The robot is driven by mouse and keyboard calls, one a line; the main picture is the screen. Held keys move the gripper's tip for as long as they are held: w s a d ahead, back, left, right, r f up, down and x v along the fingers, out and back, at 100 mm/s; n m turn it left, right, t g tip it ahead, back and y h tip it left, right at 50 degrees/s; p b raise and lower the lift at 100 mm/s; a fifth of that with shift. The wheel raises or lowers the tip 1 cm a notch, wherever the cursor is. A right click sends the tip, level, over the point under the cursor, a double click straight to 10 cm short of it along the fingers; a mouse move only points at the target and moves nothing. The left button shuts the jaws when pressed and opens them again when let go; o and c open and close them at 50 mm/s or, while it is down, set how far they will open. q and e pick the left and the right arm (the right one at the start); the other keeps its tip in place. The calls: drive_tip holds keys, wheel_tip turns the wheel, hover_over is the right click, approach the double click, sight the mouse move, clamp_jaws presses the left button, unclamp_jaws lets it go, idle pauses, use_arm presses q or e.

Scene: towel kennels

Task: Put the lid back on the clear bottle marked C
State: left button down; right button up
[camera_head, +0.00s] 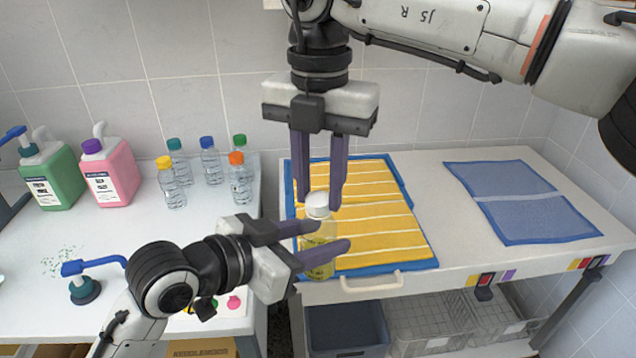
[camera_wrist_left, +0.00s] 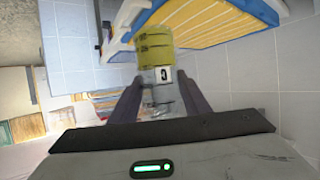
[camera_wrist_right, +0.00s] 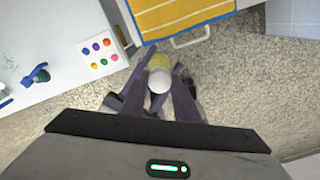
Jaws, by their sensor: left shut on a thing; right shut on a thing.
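The clear bottle marked C (camera_head: 319,243) is upright, with something yellow in its lower part. My left gripper (camera_head: 328,239) is shut on its side and holds it in front of the right table's edge. The left wrist view shows its C label (camera_wrist_left: 163,74) between the fingers. The white lid (camera_head: 318,203) is at the bottle's mouth, and it also shows in the right wrist view (camera_wrist_right: 160,79). My right gripper (camera_head: 319,200) comes down from above and is shut on the lid. Whether the lid is seated or just above the mouth I cannot tell.
A yellow towel mat (camera_head: 385,222) with blue edges lies behind the held bottle. A blue mat (camera_head: 520,203) lies further right.

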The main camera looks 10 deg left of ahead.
drive_tip(key=m, duration=0.4)
drive_tip(key=shift+m, duration=0.3)
drive_tip(key=m, duration=0.6)
drive_tip(key=shift+d, duration=0.1)
drive_tip(key=m, duration=0.6)
drive_tip(key=shift+s, duration=0.15)
drive_tip(key=m, duration=0.2)
drive_tip(key=shift+s+m, duration=0.2)
drive_tip(key=shift+m, duration=0.1)
drive_tip(key=shift+s+a+f, duration=0.15)
drive_tip(key=shift+a, duration=0.1)
drive_tip(key=o, duration=1)
